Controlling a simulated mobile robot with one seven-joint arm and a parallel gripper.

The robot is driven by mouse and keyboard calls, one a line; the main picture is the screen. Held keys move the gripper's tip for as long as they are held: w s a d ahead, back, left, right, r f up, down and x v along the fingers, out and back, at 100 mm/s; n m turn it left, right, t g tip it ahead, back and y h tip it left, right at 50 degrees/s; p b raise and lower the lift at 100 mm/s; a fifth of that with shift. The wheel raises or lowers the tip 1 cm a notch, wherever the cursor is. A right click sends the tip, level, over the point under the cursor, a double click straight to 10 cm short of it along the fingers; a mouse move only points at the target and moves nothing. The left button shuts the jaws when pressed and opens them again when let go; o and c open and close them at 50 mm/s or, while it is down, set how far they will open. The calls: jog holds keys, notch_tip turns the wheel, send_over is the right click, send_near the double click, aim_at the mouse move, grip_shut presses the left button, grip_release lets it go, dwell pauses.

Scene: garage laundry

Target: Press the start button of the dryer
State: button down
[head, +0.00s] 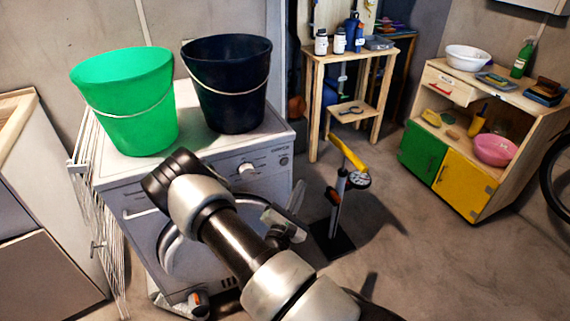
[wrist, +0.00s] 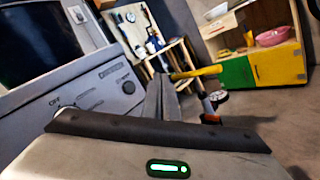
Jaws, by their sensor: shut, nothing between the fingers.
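The dryer is a white front-loading machine (head: 225,168) at the left in the head view. Its front panel has a protruding white dial (head: 247,169) and a small round grey control (head: 284,160) near the right end. In the wrist view the panel (wrist: 95,98) is at the left, with the round control (wrist: 128,87) clear to see. I cannot read which control is the start button. My gripper (wrist: 165,97) is shut and empty, in front of the panel and right of the round control in the wrist view, seemingly apart from it. In the head view my arm hides part of the dryer's front.
A green bucket (head: 125,110) and a dark bucket (head: 228,95) stand on the dryer. A yellow-handled floor pump (head: 347,155) stands right of it. A drying rack (head: 88,190) is at its left. A wooden shelf (head: 350,60) and cabinet (head: 475,160) stand farther right, with open floor before them.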

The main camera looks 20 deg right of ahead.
jog(key=w+b, duration=0.2)
jog(key=w, duration=0.6)
jog(key=shift+w+b, duration=0.3)
jog(key=shift+b, duration=0.05)
jog(key=shift+w+a, duration=0.1)
jog(key=shift+a, duration=0.05)
dwell(1.6)
jog(key=shift+w, duration=0.35)
jog(key=shift+w+b, duration=0.3)
jog(key=shift+w, duration=0.1)
dwell(0.5)
jog(key=shift+s, duration=0.1)
jog(key=shift+s+p, duration=0.4)
jog(key=shift+s, duration=0.35)
jog(key=shift+s+p, duration=1)
jog(key=shift+s, duration=1.5)
